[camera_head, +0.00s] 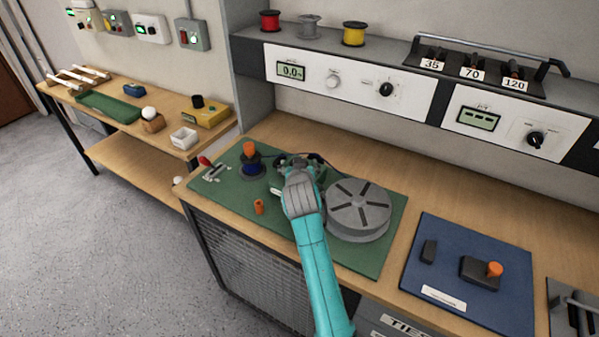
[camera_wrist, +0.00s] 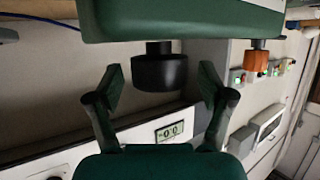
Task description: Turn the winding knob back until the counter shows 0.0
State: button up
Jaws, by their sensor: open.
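The counter (camera_head: 290,71) on the white panel behind the bench appears to read 0.0. Its lit display also shows in the wrist view (camera_wrist: 170,131), with digits that look like 0.0. A round black knob (camera_wrist: 160,72) hangs from a green part (camera_wrist: 185,22) at the top of the wrist view; I take it to be the winding knob. My gripper (camera_wrist: 162,80) is open, one finger on each side of the knob, with visible gaps. In the head view my gripper (camera_head: 301,163) is over the green mat (camera_head: 375,262), and my arm hides the knob there.
A grey slotted disc (camera_head: 358,205) sits right of my arm on the mat. An orange-topped post (camera_head: 249,150) and a small orange piece (camera_head: 259,207) are to the left. A blue mat (camera_head: 470,262) with dark parts lies to the right. Spools (camera_head: 308,27) stand on the shelf above.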

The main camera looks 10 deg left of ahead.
jog(key=v, duration=1.1)
jog(key=shift+s+r, duration=0.1)
jog(key=shift+s, duration=0.05)
